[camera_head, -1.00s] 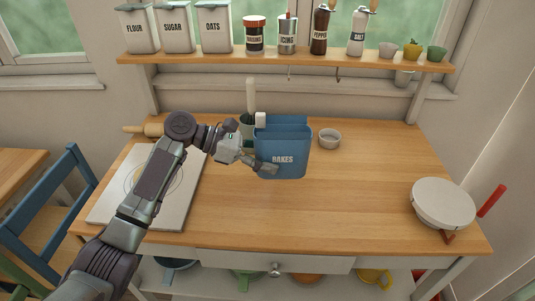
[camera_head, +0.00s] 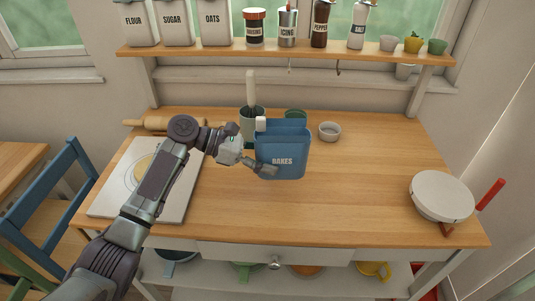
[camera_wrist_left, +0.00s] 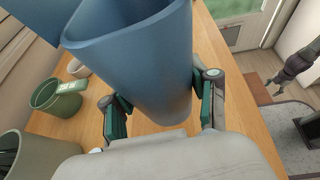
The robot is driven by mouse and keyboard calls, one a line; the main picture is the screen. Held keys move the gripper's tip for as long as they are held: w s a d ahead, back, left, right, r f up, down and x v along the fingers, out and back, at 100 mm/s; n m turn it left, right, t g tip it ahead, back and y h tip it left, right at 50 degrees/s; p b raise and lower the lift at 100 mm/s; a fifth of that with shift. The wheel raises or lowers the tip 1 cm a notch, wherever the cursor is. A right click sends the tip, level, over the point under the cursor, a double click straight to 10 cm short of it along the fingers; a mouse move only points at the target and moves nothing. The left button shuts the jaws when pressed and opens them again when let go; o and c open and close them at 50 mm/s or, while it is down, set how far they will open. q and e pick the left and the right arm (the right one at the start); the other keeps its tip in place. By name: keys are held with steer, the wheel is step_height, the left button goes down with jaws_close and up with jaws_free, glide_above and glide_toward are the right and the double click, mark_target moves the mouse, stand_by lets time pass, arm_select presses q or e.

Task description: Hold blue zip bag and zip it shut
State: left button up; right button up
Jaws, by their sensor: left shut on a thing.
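The blue bag (camera_head: 283,150) is labelled BAKES and stands upright, its mouth gaping open at the top. A small white block (camera_head: 261,124) sits at the left end of its top rim. My left gripper (camera_head: 268,168) is shut on the bag at its lower left. In the left wrist view the bag (camera_wrist_left: 140,60) fills the middle, between the two fingers (camera_wrist_left: 163,90). Whether its base touches the worktop is unclear. A dark jointed shape at that view's right edge looks like my right arm (camera_wrist_left: 298,64); its jaws are too small to read.
Behind the bag stand a crock (camera_head: 247,132) with a pale-handled tool, a green pot (camera_head: 294,114) and a small bowl (camera_head: 330,131). A board (camera_head: 125,205) lies left, a rolling pin (camera_head: 150,123) behind it. A lidded pan (camera_head: 442,195) stands right. The front middle worktop is clear.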

arm_select(q)
steer(key=shift+f, duration=1.4)
steer(key=shift+f+b, duration=0.15)
steer(key=shift+b, duration=0.15)
steer(key=shift+f+b, duration=0.75)
steer(key=shift+f, duration=1.85)
steer(key=shift+f+p, duration=0.1)
steer(key=shift+p, duration=0.4)
steer(key=shift+s+f, duration=0.1)
